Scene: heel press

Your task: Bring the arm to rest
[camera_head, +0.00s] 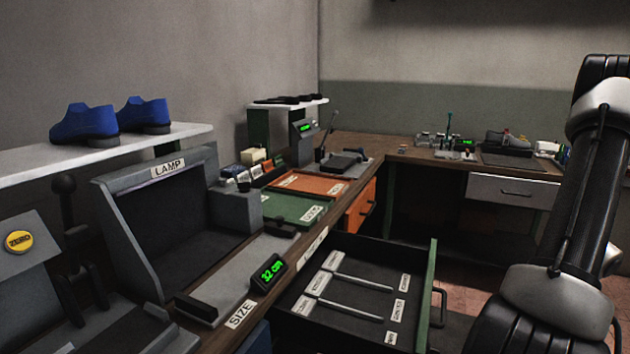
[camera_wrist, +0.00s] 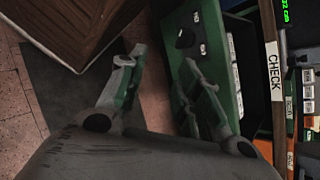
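My arm (camera_head: 580,200) stands raised at the right side of the head view, and its gripper end is out of that picture. In the wrist view my gripper (camera_wrist: 165,60) has its two fingers spread apart. Nothing is held between them. Below the fingers I see the tiled floor and the side of a green unit. The fingers appear clear of it, though the exact gap cannot be told.
An open drawer (camera_head: 428,290) with a green front and labelled compartments juts out near my arm. The long bench carries a grey LAMP housing (camera_head: 165,168), a green tray (camera_head: 278,207) and an orange tray (camera_head: 318,184). Blue shoes (camera_head: 85,123) stand on a shelf.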

